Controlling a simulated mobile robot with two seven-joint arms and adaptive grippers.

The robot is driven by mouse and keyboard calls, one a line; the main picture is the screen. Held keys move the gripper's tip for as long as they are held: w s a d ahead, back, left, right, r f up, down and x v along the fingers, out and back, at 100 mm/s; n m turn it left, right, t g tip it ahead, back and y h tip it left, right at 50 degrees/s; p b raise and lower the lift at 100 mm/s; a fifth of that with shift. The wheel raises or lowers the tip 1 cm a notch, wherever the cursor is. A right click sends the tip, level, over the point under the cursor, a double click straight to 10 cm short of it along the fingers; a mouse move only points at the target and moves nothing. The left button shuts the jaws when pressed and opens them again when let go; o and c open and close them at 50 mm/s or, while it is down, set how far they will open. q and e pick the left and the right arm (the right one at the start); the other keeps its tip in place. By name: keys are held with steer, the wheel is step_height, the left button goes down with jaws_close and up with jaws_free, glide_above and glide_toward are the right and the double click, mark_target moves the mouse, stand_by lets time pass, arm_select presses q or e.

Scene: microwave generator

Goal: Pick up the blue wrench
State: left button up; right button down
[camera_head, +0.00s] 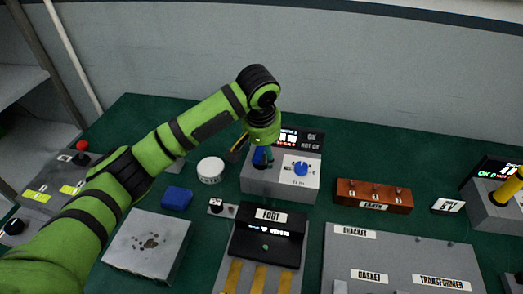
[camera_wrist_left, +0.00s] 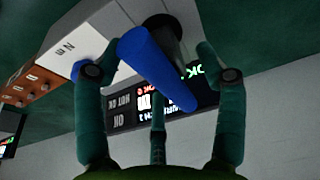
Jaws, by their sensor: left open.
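The blue wrench (camera_wrist_left: 155,70) has a thick, round blue handle. In the left wrist view it stands in a dark round holder on a grey tester box, its handle reaching between my fingers. In the head view only a small part of the blue wrench (camera_head: 258,158) shows, under my left gripper (camera_head: 252,150). The gripper points down over the left half of the tester box (camera_head: 262,187). In the left wrist view my left gripper (camera_wrist_left: 156,85) has its fingers spread around the handle, with visible gaps. The wrench's lower end is hidden. My right gripper is not seen.
The tester box has a blue knob (camera_head: 301,169) and a lit display behind. A white round container (camera_head: 210,170) and a blue block (camera_head: 177,198) lie left. A brown terminal block (camera_head: 373,196) is to the right. A second tester with a yellow tool (camera_head: 508,188) stands far right.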

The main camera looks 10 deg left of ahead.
arm_select(q)
steer(key=shift+w+f, duration=0.1)
steer(key=shift+f, duration=0.25)
steer(key=c, duration=1.4)
steer(key=shift+r, duration=0.15)
